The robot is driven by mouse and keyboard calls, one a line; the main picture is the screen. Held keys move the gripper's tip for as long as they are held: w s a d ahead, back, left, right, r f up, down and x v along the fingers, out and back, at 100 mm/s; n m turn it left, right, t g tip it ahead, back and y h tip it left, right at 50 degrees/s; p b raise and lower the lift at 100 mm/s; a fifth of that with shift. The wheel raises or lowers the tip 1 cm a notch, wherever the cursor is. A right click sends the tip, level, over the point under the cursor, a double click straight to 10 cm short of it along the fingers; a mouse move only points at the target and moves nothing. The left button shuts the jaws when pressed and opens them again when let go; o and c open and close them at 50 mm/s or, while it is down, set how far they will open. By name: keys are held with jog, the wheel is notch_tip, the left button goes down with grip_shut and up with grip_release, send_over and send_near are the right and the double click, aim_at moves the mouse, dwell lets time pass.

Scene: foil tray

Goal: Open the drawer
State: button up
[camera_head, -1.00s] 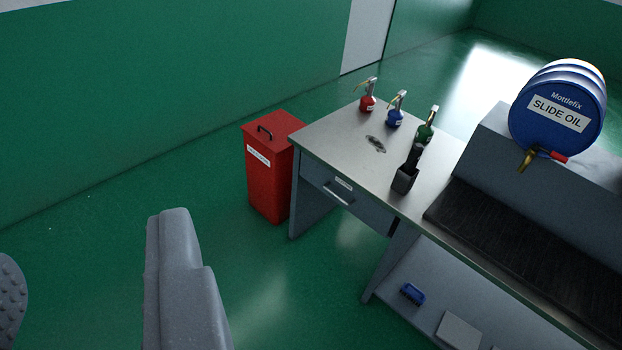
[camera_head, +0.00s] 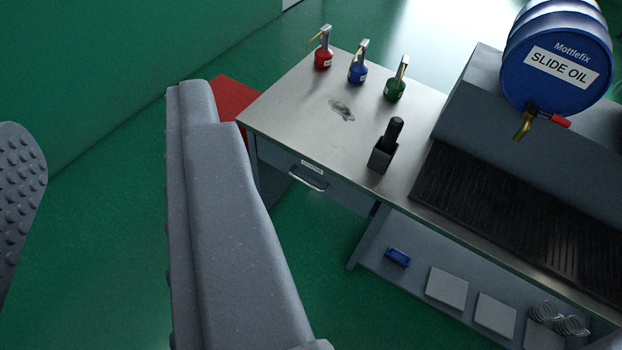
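The drawer (camera_head: 340,190) is a grey front under the left part of the metal-topped workbench (camera_head: 285,105). It looks shut, flush under the bench top. Its handle (camera_head: 307,179) is a pale bar below a small white label (camera_head: 312,167). My gripper (camera_head: 105,112) is open and empty, its two grey fingers far apart at the left of the view. The right finger stands in front of the floor and the bench's left side, left of the handle and apart from it in the picture. The left finger is cut off by the picture edge.
Red (camera_head: 323,55), blue (camera_head: 358,70) and green (camera_head: 395,88) oil cans and a black holder (camera_head: 383,155) stand on the bench. A red bin (camera_head: 234,97) is partly hidden behind my finger. A blue drum (camera_head: 556,60) is at right. Green floor (camera_head: 330,230) is clear before the drawer.

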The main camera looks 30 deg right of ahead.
aim_at(307, 182)
jog(key=w+d+f+n+b, duration=0.3)
jog(key=w+f+b, duration=0.1)
jog(key=w+f, duration=1.25)
jog(key=w+d+f+n+b, duration=0.3)
jog(key=w+f+b, duration=0.1)
jog(key=w+f, duration=1.25)
jog(key=w+d+f+n+h+b, duration=0.1)
jog(key=w+d+f+h+b, duration=0.15)
jog(key=f, duration=0.85)
jog(key=w+d+f+n+h+b, duration=0.1)
jog(key=w+d+f, duration=0.25)
jog(key=f, duration=0.85)
jog(key=s+d+f+n+g+h+b, duration=0.15)
jog(key=d+f, duration=0.35)
jog(key=f, duration=0.8)
jog(key=s+d+f+n+h+b, duration=0.1)
jog(key=d+f+n+h+b, duration=0.3)
jog(key=f, duration=0.8)
jog(key=w+d, duration=0.2)
jog(key=w, duration=0.1)
jog(key=w+d+f+m+b, duration=0.1)
jog(key=w+d, duration=0.2)
jog(key=w, duration=0.1)
jog(key=w+d+f+m+y+b, duration=0.1)
jog(key=w+d, duration=0.1)
jog(key=w, duration=0.2)
jog(key=shift+w+d+f, duration=0.2)
jog(key=shift+d+f, duration=0.05)
jog(key=shift+w+b, duration=0.35)
